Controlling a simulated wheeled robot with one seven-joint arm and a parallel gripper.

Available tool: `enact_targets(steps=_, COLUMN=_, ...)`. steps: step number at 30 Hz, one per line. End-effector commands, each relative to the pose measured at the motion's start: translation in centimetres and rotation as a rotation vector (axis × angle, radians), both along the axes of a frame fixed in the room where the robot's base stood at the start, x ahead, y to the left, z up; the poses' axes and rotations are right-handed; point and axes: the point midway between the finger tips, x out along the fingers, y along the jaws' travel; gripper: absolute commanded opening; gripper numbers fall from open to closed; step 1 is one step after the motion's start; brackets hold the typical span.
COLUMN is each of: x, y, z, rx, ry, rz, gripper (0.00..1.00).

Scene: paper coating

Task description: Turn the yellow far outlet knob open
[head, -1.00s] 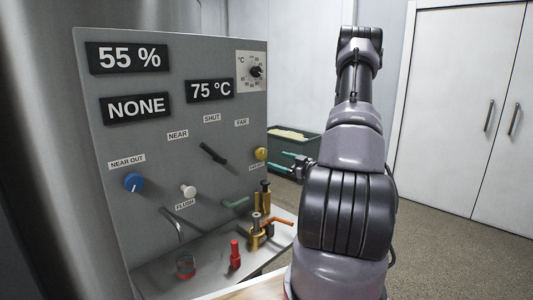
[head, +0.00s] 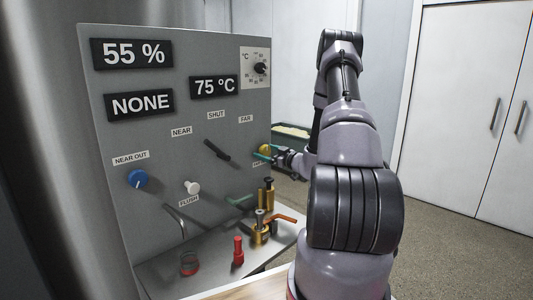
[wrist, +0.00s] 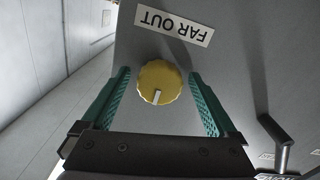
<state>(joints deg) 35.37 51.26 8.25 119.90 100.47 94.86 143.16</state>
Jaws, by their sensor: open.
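The yellow far outlet knob (wrist: 160,82) is on the grey panel, under the FAR OUT label (wrist: 174,26), which looks upside down in the wrist view. A white mark on the knob points to the bottom of that view. My gripper (wrist: 160,100) is open, with one green finger on each side of the knob and a visible gap on both sides. I cannot tell how far the fingertips are from the panel. In the head view the knob (head: 264,149) is at the panel's right edge, partly hidden by my gripper (head: 266,153).
The panel (head: 120,75) also carries a blue knob (head: 137,179), a white flush knob (head: 191,187), a black lever (head: 217,150) and a dial (head: 260,68). Brass fittings (head: 262,228) and a red piece (head: 238,251) stand on the shelf below. Open floor lies to the right.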

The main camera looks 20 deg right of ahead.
Motion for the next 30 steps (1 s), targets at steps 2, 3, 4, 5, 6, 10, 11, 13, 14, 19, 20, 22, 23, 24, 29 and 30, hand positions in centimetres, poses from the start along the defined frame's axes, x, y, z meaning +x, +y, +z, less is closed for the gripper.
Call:
enact_targets(steps=2, x=-0.01, y=-0.02, z=-0.01, rx=0.000, ry=0.000, rz=0.000, gripper=0.94)
enact_targets(steps=3, x=-0.01, y=-0.02, z=-0.01, rx=0.000, ry=0.000, rz=0.000, gripper=0.94)
enact_targets(steps=4, x=-0.02, y=-0.02, z=-0.01, rx=0.000, ry=0.000, rz=0.000, gripper=0.90)
enact_targets(steps=5, x=-0.02, y=-0.02, z=-0.01, rx=0.000, ry=0.000, rz=0.000, gripper=0.78)
enact_targets(steps=6, x=-0.02, y=-0.03, z=-0.01, rx=0.000, ry=0.000, rz=0.000, gripper=0.63)
enact_targets(steps=10, x=-0.03, y=-0.03, z=-0.01, rx=0.000, ry=0.000, rz=0.000, gripper=0.13)
enact_targets(steps=11, x=-0.03, y=-0.03, z=-0.01, rx=0.000, ry=0.000, rz=0.000, gripper=0.08)
enact_targets(steps=13, x=-0.03, y=-0.02, z=-0.01, rx=-0.001, ry=0.000, rz=0.000, gripper=0.08)
enact_targets(steps=14, x=-0.04, y=-0.03, z=-0.01, rx=-0.002, ry=-0.001, rz=0.000, gripper=0.08)
enact_targets(steps=19, x=-0.04, y=-0.03, z=-0.01, rx=-0.028, ry=-0.010, rz=0.000, gripper=0.08)
enact_targets(steps=20, x=-0.04, y=-0.03, z=-0.01, rx=-0.037, ry=-0.013, rz=0.000, gripper=0.08)
enact_targets(steps=22, x=-0.04, y=-0.03, z=-0.01, rx=-0.065, ry=-0.024, rz=0.000, gripper=0.08)
enact_targets(steps=23, x=-0.05, y=-0.03, z=-0.02, rx=-0.078, ry=-0.028, rz=0.001, gripper=0.08)
enact_targets(steps=24, x=-0.05, y=-0.04, z=-0.02, rx=-0.101, ry=-0.036, rz=0.001, gripper=0.08)
enact_targets(steps=29, x=-0.04, y=-0.06, z=-0.01, rx=-0.213, ry=-0.076, rz=0.000, gripper=0.08)
enact_targets(steps=30, x=-0.05, y=-0.07, z=-0.01, rx=-0.247, ry=-0.089, rz=0.000, gripper=0.08)
